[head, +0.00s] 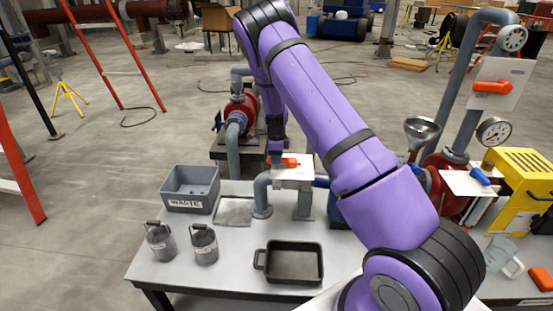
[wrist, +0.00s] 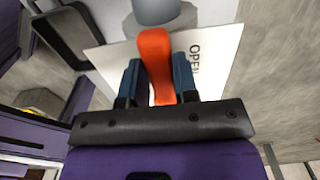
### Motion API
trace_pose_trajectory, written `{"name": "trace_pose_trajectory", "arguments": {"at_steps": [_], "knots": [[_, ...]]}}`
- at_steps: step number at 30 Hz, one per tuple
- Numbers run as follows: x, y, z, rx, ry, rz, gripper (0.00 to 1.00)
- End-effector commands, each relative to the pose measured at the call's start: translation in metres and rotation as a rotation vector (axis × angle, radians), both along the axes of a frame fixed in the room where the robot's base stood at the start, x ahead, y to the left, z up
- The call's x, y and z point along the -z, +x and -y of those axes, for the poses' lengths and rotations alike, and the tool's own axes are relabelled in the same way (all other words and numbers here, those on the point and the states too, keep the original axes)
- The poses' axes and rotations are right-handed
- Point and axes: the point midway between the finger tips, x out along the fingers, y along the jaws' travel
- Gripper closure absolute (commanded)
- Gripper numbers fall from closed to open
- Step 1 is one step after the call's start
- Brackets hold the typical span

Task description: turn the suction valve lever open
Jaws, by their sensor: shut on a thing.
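An orange valve lever (head: 290,162) sits over a white plate (head: 293,175) on a grey pipe at the back of the table. In the wrist view the same orange lever (wrist: 156,65) lies between the two blue fingers of my gripper (wrist: 160,82), which is shut on it. The word OPEN reads on the white plate (wrist: 222,45) to the right of the lever. In the head view my gripper (head: 277,155) reaches down at the lever's left part, and its fingertips are hard to make out. I cannot read a suction label.
Another orange lever (head: 492,87) is on a plate at the upper right, and a blue lever (head: 480,176) is lower right. A grey waste bin (head: 190,188), two dark canisters (head: 204,244) and a black tray (head: 289,263) stand on the table. A funnel (head: 422,131) stands right of my arm.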

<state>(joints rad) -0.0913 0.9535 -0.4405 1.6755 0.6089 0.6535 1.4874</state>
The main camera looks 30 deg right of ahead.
Motion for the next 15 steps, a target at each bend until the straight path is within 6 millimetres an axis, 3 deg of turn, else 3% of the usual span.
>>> {"name": "trace_pose_trajectory", "arguments": {"at_steps": [14,15], "knots": [[-0.0007,0.0017,0.0004,0.016,0.000,0.004,1.00],[-0.0007,0.0017,0.0005,0.016,0.000,0.004,0.63]]}}
